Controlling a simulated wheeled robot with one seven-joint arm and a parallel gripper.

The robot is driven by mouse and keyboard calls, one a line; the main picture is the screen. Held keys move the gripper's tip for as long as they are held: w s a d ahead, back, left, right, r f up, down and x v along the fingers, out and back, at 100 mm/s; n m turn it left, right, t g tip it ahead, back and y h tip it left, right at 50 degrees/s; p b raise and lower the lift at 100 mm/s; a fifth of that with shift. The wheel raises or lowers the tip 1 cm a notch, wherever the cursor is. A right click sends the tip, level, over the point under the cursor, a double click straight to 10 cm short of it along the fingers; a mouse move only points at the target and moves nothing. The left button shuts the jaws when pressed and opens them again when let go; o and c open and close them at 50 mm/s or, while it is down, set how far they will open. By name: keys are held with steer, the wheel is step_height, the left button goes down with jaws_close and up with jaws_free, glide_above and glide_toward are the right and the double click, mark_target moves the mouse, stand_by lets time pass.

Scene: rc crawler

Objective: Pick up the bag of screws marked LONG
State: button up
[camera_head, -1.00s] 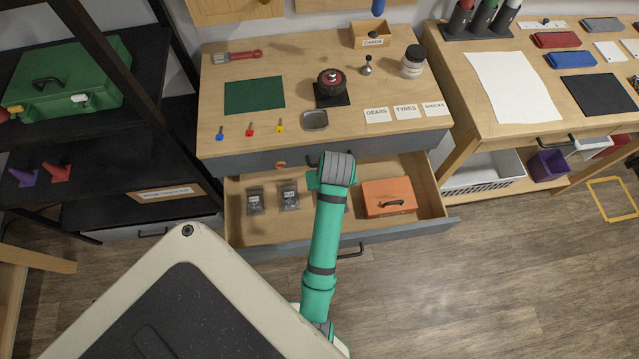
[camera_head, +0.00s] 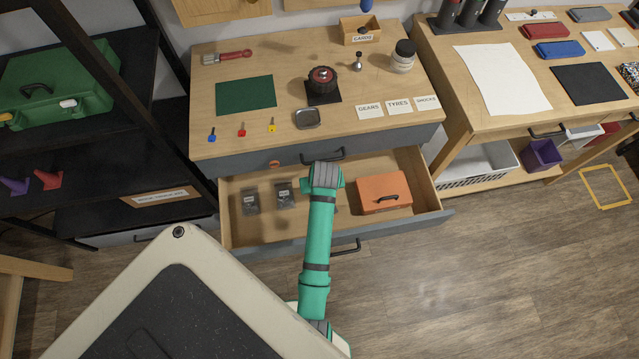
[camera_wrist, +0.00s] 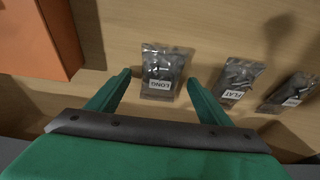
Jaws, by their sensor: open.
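The bag of screws marked LONG (camera_wrist: 162,72) is a clear bag with a white label, lying on the wooden drawer floor. In the wrist view it lies just beyond and between the fingertips of my gripper (camera_wrist: 158,84), which is open and empty. The label reads upside down there. In the head view my green arm covers most of this bag, and the fingertips are hidden. A bag marked FLAT (camera_wrist: 237,80) and a third bag (camera_wrist: 290,92) lie to its right in the wrist view. In the head view two bags (camera_head: 285,195) (camera_head: 250,203) lie left of my arm.
The open drawer (camera_head: 232,225) has raised walls around the bags. An orange box (camera_head: 385,192) with a black handle stands in it, right of my arm; it also shows at the wrist view's left (camera_wrist: 35,42). The workbench top (camera_head: 290,70) overhangs the drawer's back.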

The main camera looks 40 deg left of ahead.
steer(key=c, duration=1.2)
steer(key=shift+o, duration=0.2)
steer(key=shift+r, duration=0.15)
